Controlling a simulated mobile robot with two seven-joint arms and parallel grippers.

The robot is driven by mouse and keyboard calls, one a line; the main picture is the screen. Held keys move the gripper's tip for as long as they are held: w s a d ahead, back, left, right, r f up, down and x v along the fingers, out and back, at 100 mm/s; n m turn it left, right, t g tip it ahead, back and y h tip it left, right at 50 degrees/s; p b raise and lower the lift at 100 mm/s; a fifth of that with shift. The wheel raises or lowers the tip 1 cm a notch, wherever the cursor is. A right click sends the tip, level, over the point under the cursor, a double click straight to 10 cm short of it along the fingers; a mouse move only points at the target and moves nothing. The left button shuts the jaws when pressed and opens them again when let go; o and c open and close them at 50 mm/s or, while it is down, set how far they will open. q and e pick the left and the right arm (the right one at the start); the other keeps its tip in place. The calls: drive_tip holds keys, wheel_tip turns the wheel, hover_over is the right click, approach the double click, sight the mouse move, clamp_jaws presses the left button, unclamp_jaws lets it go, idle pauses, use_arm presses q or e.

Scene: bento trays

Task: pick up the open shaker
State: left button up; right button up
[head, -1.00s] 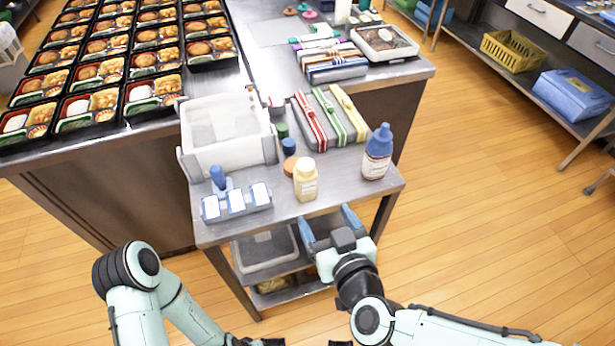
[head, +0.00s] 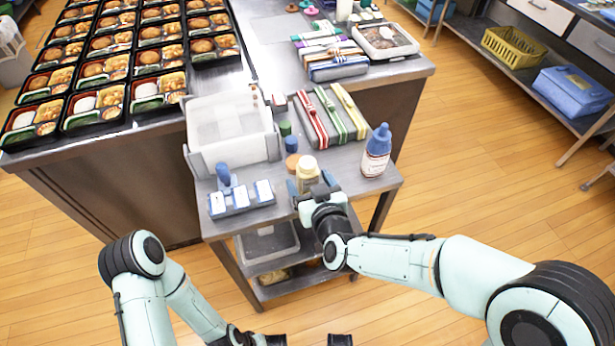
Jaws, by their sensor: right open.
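The shaker I take as the open one is a pale yellow bottle with a cream top (head: 307,168). It stands upright near the front edge of the metal cart. My right gripper (head: 311,184) is open, with its blue fingers on either side of the shaker. The gripper hides the shaker's lower part, and I cannot tell whether the fingers touch it.
On the cart, a blue-capped white bottle (head: 376,155) stands right of the shaker. A blue-white holder (head: 240,200) and a white bin (head: 230,152) are left. Small jars, one with an orange-brown lid (head: 292,165), stand close behind. Banded cases (head: 325,118) lie further back.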

drive_tip(key=shift+x, duration=0.9)
use_arm(q)
drive_tip(key=shift+f, duration=0.1)
use_arm(e)
drive_tip(key=c, duration=1.1)
wheel_tip(320, 180, up, 13)
drive_tip(key=p, duration=0.5)
drive_tip(key=shift+f, duration=0.15)
use_arm(q)
wheel_tip(320, 180, up, 9)
drive_tip(key=p, duration=0.4)
drive_tip(key=shift+f+g, duration=0.2)
drive_tip(key=shift+g, duration=0.1)
use_arm(e)
wheel_tip(320, 180, up, 7)
drive_tip(key=shift+r, duration=0.2)
drive_tip(key=o, duration=0.5)
drive_tip(key=shift+f, duration=0.1)
